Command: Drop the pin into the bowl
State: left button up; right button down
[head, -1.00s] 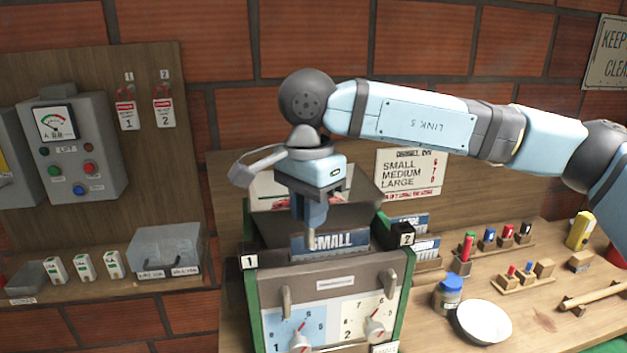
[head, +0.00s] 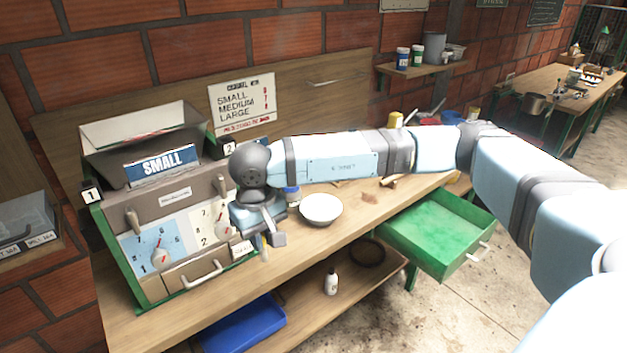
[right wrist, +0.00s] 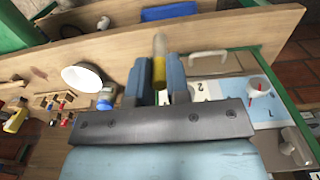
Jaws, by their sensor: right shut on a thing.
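The white bowl (head: 321,209) stands upright on the workbench, and it also shows in the right wrist view (right wrist: 82,78). My right gripper (head: 262,243) is left of the bowl, in front of the machine's right side near the bench's front edge. In the right wrist view, the blue fingers of this gripper (right wrist: 158,80) are shut on a yellow pin with a pale, rounded end (right wrist: 159,62). The pin is apart from the bowl. In the head view the pin is small and mostly hidden by the gripper. My left gripper is not in view.
The machine with the SMALL sign (head: 161,166) and dials stands left of my gripper. A blue-lidded jar (right wrist: 105,98) is beside the bowl. An open green drawer (head: 433,226) juts out at right. A blue tray (head: 240,325) and a white bottle (head: 331,282) are on the lower shelf.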

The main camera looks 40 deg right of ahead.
aim_at(323, 209)
jog(key=l+u, duration=0.45)
jog(key=l, duration=1.35)
